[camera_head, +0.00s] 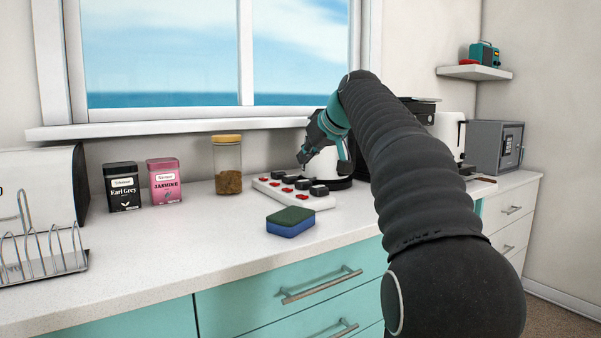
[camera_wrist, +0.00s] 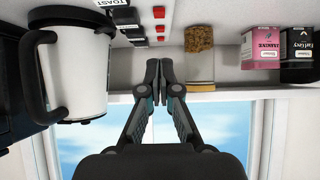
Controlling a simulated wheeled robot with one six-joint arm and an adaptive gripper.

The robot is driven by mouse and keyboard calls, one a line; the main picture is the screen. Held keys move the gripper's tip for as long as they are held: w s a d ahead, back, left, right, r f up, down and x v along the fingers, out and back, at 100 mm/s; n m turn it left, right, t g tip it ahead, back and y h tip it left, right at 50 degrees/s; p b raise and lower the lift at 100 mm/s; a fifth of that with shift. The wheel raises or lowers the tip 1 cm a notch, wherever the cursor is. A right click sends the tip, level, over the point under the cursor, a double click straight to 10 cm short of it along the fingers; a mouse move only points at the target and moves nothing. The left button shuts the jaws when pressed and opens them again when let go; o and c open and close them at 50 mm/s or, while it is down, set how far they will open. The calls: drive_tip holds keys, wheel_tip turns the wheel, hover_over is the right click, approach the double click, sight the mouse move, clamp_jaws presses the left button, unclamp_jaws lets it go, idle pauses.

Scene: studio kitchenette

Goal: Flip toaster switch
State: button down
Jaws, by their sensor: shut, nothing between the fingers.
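A white power strip (camera_head: 262,183) lies on the counter with a row of red switches (camera_head: 288,189) and black plugs (camera_head: 320,190). In the wrist view, the red switches (camera_wrist: 159,29) run along the strip beside plugs with white labels. One label (camera_wrist: 100,4) at the top edge reads "TOAST", partly cut off. My gripper (camera_head: 302,161) is shut and empty, above the back part of the strip. Its closed fingertips (camera_wrist: 160,76) show in the wrist view, apart from the switches. My arm hides part of the counter to the right.
A white jug-like appliance (camera_wrist: 75,75) with a black handle stands close to the strip. A glass jar (camera_head: 228,160), pink tin (camera_head: 164,183) and black tin (camera_head: 122,187) stand to the left. A sponge (camera_head: 290,222) lies in front. A toast rack (camera_head: 45,252) is at far left.

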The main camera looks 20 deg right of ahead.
drive_tip(key=shift+w+r+v, duration=0.15)
drive_tip(key=shift+v, duration=0.7)
drive_tip(key=shift+w+r+v, duration=0.1)
drive_tip(key=shift+r+v, duration=0.05)
drive_tip(key=shift+v, duration=0.75)
drive_tip(key=shift+w+r+v, duration=0.15)
drive_tip(key=shift+r+v, duration=0.05)
drive_tip(key=shift+v, duration=0.65)
drive_tip(key=shift+a, duration=0.1)
drive_tip(key=s+a+f, duration=0.1)
drive_tip(key=s+f, duration=0.3)
drive_tip(key=s, duration=0.1)
drive_tip(key=s+a+f+m+g+h, duration=0.1)
drive_tip(key=s+a+f, duration=0.1)
drive_tip(key=s+f, duration=0.3)
drive_tip(key=s+a+f+m+g, duration=0.1)
drive_tip(key=s+a+f, duration=0.1)
drive_tip(key=s+f, duration=0.2)
drive_tip(key=shift+s+a+f+h, duration=0.1)
drive_tip(key=shift+s+f+h, duration=0.1)
drive_tip(key=shift+s, duration=0.5)
drive_tip(key=shift+s+f+h, duration=0.1)
drive_tip(key=shift+s+f, duration=0.05)
drive_tip(key=shift+s, duration=0.5)
drive_tip(key=s+a+f+m+g+h, duration=0.1)
drive_tip(key=s+f+g, duration=0.1)
drive_tip(key=s+f, duration=1.7)
wheel_tip(320, 180, down, 4)
drive_tip(key=shift+s+m+h, duration=0.3)
drive_tip(key=shift+s, duration=0.1)
